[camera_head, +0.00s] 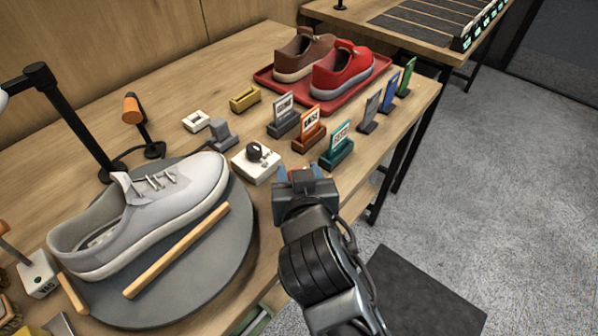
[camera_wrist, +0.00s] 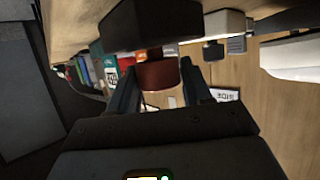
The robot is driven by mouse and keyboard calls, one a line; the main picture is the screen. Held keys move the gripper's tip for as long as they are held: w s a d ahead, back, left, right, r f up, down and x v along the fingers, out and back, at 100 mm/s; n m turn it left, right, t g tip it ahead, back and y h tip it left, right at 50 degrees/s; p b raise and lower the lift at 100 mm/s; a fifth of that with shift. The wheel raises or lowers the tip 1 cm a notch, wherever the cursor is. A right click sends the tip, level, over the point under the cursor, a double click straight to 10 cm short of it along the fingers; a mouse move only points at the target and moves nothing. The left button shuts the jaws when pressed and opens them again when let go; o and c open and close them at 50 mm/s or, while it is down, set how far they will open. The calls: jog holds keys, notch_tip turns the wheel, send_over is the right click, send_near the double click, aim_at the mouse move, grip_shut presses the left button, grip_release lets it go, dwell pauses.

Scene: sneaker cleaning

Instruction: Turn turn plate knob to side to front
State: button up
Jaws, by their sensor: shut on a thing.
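The turn plate (camera_head: 215,240) is a grey round disc on the table, with a light grey sneaker (camera_head: 150,205) lying on it and a wooden stick (camera_head: 178,250) near its front edge. My gripper (camera_head: 297,174) is low at the table's front edge, right of the plate. In the wrist view my gripper (camera_wrist: 160,76) has its two fingers around a dark red round knob (camera_wrist: 160,75), shut on it. A dark block (camera_wrist: 150,27) sits against the knob. A small card (camera_wrist: 225,95) reading SIDE shows beside it. The head view does not show the knob clearly behind my gripper.
A white box with a black dial (camera_head: 256,160) stands near my gripper. Coloured label stands (camera_head: 308,130) line the table's front right. A red tray (camera_head: 318,98) holds a brown shoe and a red shoe (camera_head: 342,72).

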dwell(0.4)
jog(key=o, duration=1)
jog(key=shift+c, duration=0.2)
jog(key=shift+s, duration=0.1)
jog(key=v, duration=0.7)
jog(key=shift+s+r+b, duration=0.1)
jog(key=shift+s+b, duration=0.15)
jog(key=shift+b, duration=0.05)
jog(key=s+d+f, duration=0.5)
jog(key=s+d, duration=0.1)
jog(key=s, duration=0.2)
jog(key=s+d+r+m+h, duration=0.1)
jog(key=s+d+r, duration=0.1)
jog(key=s+d, duration=0.6)
jog(key=s+d+r+t+h, duration=0.1)
jog(key=s+d+r, duration=0.1)
jog(key=s+d, duration=0.6)
jog(key=s, duration=0.6)
jog(key=shift+r+m+t, duration=0.3)
jog(key=shift+r+m, duration=0.1)
